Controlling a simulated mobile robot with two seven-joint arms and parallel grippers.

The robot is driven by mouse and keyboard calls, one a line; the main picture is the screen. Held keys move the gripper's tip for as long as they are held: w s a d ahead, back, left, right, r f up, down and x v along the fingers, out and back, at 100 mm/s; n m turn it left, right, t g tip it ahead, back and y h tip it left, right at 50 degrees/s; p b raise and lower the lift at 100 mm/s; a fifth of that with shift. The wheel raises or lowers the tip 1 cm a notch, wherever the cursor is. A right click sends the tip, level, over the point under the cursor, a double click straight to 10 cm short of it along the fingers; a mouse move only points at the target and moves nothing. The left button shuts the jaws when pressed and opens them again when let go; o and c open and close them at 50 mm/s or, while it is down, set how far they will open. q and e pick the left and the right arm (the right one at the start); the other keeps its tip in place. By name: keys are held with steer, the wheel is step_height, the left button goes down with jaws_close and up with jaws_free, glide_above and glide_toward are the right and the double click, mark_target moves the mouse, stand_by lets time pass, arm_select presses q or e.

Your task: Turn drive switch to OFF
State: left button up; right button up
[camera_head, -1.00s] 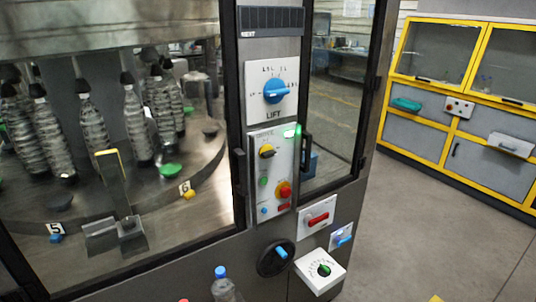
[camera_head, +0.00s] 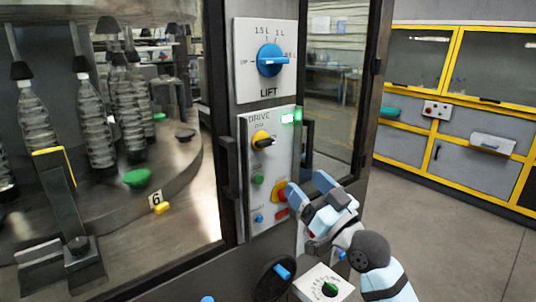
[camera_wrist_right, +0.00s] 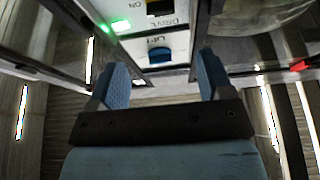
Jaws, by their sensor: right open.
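The drive switch (camera_head: 262,140) is a black handle on a yellow round base, under the word DRIVE on the white control panel (camera_head: 252,212). Its handle points to the right in the head view. In the wrist view, which is upside down, part of the drive switch (camera_wrist_right: 160,7) shows at the top edge, with ON lettered beside it. My right gripper (camera_head: 307,186) is open and empty, in front of the panel's lower right, below and right of the switch. In the wrist view its two blue fingers (camera_wrist_right: 164,78) stand wide apart. My left gripper is not in view.
A green lamp (camera_head: 297,116) is lit at the panel's upper right. The blue LIFT knob (camera_head: 271,60) is above. A green button (camera_head: 258,180) and a red-and-yellow knob (camera_head: 281,192) lie below the switch. A black door handle (camera_head: 229,168) stands left of the panel.

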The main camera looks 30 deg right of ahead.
mark_target(268, 145)
steer(key=p+x, duration=0.2)
steer(key=x, duration=1.1)
steer(key=shift+a, duration=0.15)
steer(key=shift+f, duration=0.1)
steer(key=c, duration=0.9)
